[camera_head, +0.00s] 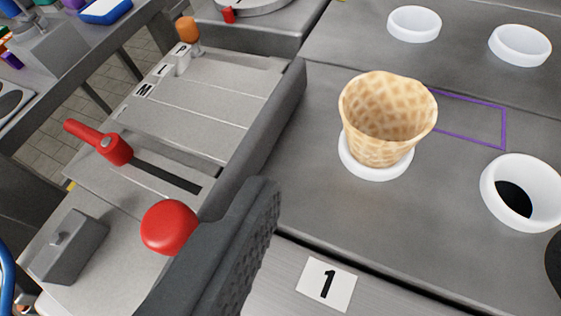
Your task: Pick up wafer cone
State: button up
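The wafer cone (388,115) is a tan, waffle-patterned cup with a wavy open rim. It stands upright in a white ring holder (377,170) on the grey counter, right of centre. One dark grey finger of my gripper (235,245) shows at lower centre-left, its ribbed pad facing right. Nothing touches that pad, and the cone is apart from it, farther up and to the right. My gripper looks open and empty.
An empty white ring (523,192) is at right; two more white rings (414,24) (519,45) stand at the back. A raised grey edge (262,130) separates the counter from a panel with a red lever (98,142) and red knob (169,227). A "1" label (326,284) lies in front.

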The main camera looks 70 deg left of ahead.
aim_at(389, 118)
jog(key=x, duration=0.8)
jog(key=shift+w, duration=0.1)
jog(key=shift+x, duration=2.75)
jog(key=shift+f, duration=0.15)
jog(key=c, duration=0.7)
